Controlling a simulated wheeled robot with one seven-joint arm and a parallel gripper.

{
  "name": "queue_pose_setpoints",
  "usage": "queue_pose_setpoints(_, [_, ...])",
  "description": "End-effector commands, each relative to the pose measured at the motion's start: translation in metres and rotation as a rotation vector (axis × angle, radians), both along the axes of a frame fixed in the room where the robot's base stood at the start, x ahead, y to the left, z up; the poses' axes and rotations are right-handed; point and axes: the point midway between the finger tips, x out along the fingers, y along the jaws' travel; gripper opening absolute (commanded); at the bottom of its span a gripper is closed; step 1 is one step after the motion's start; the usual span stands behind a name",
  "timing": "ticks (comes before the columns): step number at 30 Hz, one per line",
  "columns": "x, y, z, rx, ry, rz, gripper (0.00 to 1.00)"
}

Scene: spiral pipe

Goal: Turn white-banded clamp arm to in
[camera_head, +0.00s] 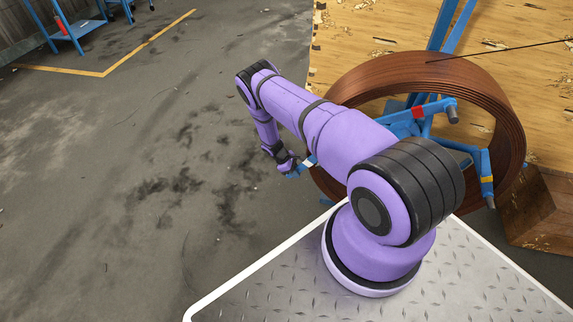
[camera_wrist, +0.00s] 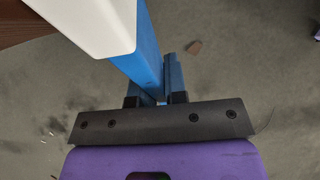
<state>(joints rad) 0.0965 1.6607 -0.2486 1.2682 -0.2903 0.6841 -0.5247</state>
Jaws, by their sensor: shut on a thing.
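The white-banded clamp arm (camera_head: 308,162) is a blue bar with a white band, at the lower left of the brown pipe coil (camera_head: 345,90). Most of it is hidden behind my arm in the head view. In the wrist view its white band (camera_wrist: 92,22) fills the upper left, and its blue bar (camera_wrist: 147,50) runs down to the jaws. My gripper (camera_head: 288,166) is at the outer end of this arm, and it also shows in the wrist view (camera_wrist: 155,98). It is shut on the blue bar, with one dark finger on each side.
A red-banded clamp arm (camera_head: 418,113) and a yellow-banded clamp arm (camera_head: 487,179) belong to the same blue stand. A wooden block (camera_head: 540,210) stands at the right, beside the coil. A blue cart (camera_head: 75,30) is far off at the upper left. The concrete floor (camera_head: 150,150) left of my arm is clear.

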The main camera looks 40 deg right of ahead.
Motion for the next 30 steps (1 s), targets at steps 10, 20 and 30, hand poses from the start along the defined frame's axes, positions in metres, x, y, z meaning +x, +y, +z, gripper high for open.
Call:
queue_pose_setpoints(10, [-0.022,-0.018,-0.016,-0.108,0.137,0.0,0.0])
queue_pose_setpoints(20, [-0.028,-0.023,-0.019,-0.134,0.171,0.0,0.0])
queue_pose_setpoints(30, [-0.028,-0.023,-0.019,-0.134,0.171,0.0,0.2])
